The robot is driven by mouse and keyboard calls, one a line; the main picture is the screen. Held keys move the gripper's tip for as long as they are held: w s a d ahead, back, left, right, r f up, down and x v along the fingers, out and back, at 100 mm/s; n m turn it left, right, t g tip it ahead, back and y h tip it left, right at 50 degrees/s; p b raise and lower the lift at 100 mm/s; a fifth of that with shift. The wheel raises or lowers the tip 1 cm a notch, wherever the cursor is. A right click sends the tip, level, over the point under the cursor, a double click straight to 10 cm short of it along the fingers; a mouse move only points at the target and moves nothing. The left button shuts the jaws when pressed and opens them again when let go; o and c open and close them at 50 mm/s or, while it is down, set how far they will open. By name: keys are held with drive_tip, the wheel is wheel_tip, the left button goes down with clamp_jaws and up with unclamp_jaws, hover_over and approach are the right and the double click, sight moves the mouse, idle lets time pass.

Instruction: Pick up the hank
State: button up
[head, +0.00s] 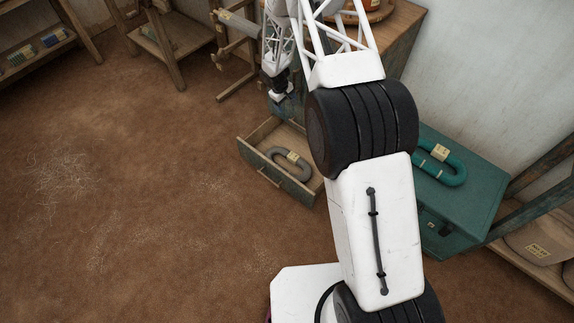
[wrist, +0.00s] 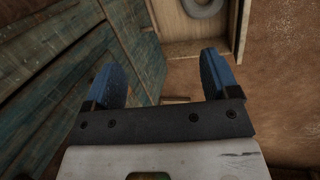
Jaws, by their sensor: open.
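A grey hank (head: 289,158) with a pale label band lies curved inside the open wooden drawer (head: 262,136). In the wrist view, part of the grey hank (wrist: 203,9) shows at the top edge, on the drawer's pale floor (wrist: 176,40). A teal hank (head: 440,164) with a paper label lies on a teal chest at the right. My gripper (head: 278,97) is above and behind the drawer, apart from the hank. In the wrist view, the blue fingers of my gripper (wrist: 160,66) are spread with nothing between them.
The drawer belongs to a worn blue-green cabinet (wrist: 60,60). The teal chest (head: 475,196) stands right of my arm, by a low shelf with a labelled sack (head: 537,246). Wooden stands (head: 170,45) are at the back left. The brown floor (head: 130,190) at left is clear.

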wheel_tip(320, 180, down, 17)
drive_tip(key=a+n, duration=0.1)
drive_tip(key=n, duration=0.1)
hover_over(293, 156)
drive_tip(key=a, duration=0.2)
drive_tip(key=shift+y, duration=0.4)
drive_tip(key=f, duration=1.7)
drive_tip(key=shift+d+f, duration=0.2)
drive_tip(key=shift+d, duration=0.05)
drive_tip(key=shift+d+f, duration=0.2)
drive_tip(key=shift+f, duration=0.4)
drive_tip(key=shift+f, duration=0.2)
drive_tip(key=shift+d+f, duration=0.2)
drive_tip(key=shift+f, duration=0.9)
drive_tip(key=shift+f, duration=0.1)
drive_tip(key=shift+w+d+f, duration=0.1)
drive_tip(key=shift+d+f, duration=0.1)
drive_tip(key=shift+f, duration=1.05)
drive_tip(key=shift+d+f, duration=0.15)
drive_tip(key=shift+f, duration=1.1)
